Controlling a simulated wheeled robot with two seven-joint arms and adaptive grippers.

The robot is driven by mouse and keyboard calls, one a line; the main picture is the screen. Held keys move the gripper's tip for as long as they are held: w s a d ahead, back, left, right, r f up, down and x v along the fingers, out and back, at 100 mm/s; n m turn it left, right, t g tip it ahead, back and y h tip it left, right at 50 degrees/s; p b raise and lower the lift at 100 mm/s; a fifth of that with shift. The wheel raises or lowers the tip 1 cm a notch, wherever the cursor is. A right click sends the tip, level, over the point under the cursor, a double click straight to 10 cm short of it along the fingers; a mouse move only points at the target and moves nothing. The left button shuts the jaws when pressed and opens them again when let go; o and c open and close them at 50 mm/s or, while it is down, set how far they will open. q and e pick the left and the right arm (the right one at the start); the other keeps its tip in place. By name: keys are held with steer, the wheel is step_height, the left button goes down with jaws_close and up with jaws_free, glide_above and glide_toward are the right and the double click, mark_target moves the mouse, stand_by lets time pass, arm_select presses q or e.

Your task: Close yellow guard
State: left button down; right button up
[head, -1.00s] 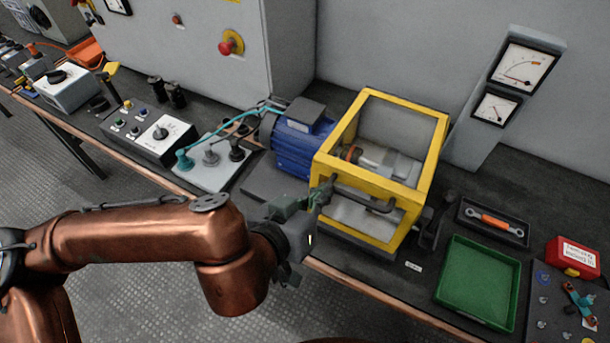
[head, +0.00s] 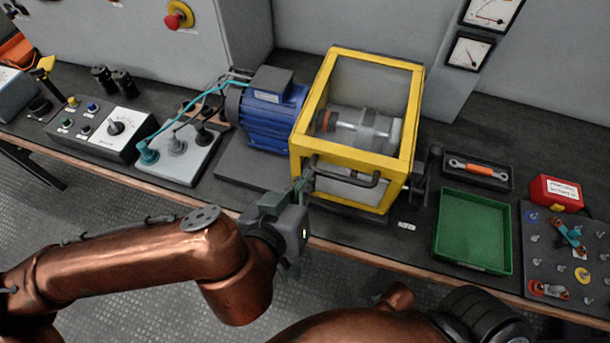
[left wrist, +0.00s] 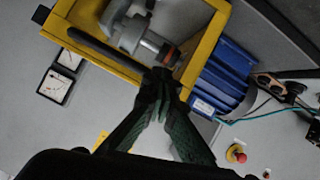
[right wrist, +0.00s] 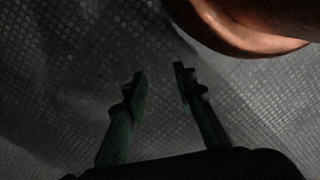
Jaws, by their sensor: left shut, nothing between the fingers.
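The yellow guard (head: 408,165) is a box frame with clear panels around a shaft coupling, beside the blue motor (head: 270,115). It appears to sit down over the coupling on the bench. A dark bar handle (head: 345,178) runs along its front. My left gripper (head: 303,184) is shut and empty at the left end of this handle; whether it touches is unclear. In the left wrist view the shut fingers (left wrist: 160,88) overlap the end of the handle (left wrist: 90,42) in front of the guard (left wrist: 205,45). My right gripper (right wrist: 158,75) is open and empty above the floor.
A green tray (head: 474,230), a wrench in a black tray (head: 478,172) and a red box (head: 556,194) stand right of the guard. A terminal block (head: 180,150) with cables and a control box (head: 105,130) stand left. The bench's front edge runs below.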

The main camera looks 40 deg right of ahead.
arm_select(q)
steer(key=shift+w+a+f, duration=0.1)
steer(key=shift+f, duration=0.2)
